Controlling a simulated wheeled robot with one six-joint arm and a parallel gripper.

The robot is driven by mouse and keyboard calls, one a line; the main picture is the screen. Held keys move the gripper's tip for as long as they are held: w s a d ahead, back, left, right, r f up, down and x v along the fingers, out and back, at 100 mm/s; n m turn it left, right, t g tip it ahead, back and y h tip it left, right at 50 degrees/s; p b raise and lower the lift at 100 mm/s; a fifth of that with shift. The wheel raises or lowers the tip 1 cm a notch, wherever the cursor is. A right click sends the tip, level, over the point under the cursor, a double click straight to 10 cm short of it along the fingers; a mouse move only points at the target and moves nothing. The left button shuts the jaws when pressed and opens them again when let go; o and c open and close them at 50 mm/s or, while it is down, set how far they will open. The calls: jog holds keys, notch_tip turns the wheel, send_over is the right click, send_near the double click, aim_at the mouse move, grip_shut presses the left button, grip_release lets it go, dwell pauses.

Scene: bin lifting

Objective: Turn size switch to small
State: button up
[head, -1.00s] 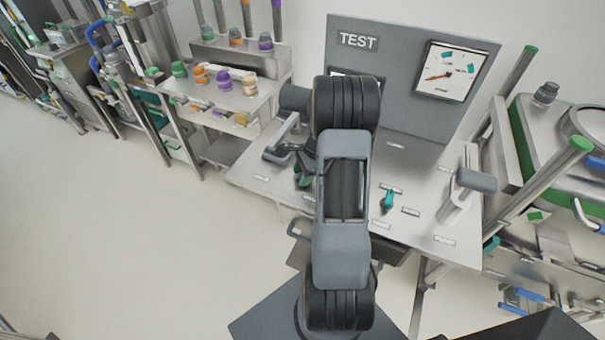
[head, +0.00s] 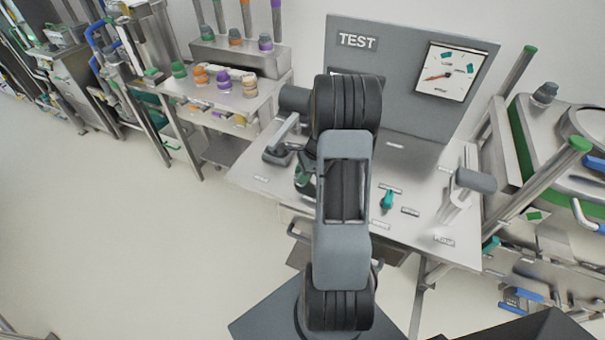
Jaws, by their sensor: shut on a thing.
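Two green switches are on the grey worktop of the test bench. The left green switch (head: 304,187) is mostly hidden behind my arm and gripper. My gripper (head: 301,174) is at this switch and shut on it; the fingers are small and partly covered by my arm. The right green switch (head: 387,201) stands free, with small label plates around it. I cannot read the labels, so which switch is the size switch cannot be told, nor can the left switch's exact angle.
The test bench (head: 262,180) has an upright panel (head: 400,110) with a dial gauge (head: 449,72) behind. A grey-handled lever (head: 475,181) stands at the right, another (head: 280,154) at the left. A shelf with coloured knobs (head: 225,90) is farther left. The floor at left is clear.

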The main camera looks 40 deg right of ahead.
jog(key=m, duration=0.2)
jog(key=m+t, duration=0.1)
jog(key=m, duration=0.1)
jog(key=shift+s+a+f+m+h+p, duration=0.1)
jog(key=shift+a+m+h+p, duration=0.05)
jog(key=shift+m+h+p, duration=0.2)
jog(key=m+t+h+p, duration=0.1)
jog(key=m, duration=0.2)
jog(key=shift+m, duration=0.25)
jog(key=m+h, duration=0.1)
jog(key=m, duration=0.1)
jog(key=m+h+p, duration=0.1)
jog(key=m, duration=0.1)
jog(key=shift+s+a+t, duration=0.1)
jog(key=shift+t, duration=0.2)
jog(key=shift+f+m+h+p, duration=0.1)
jog(key=shift+m+h+p, duration=0.6)
jog(key=shift+m, duration=1.7)
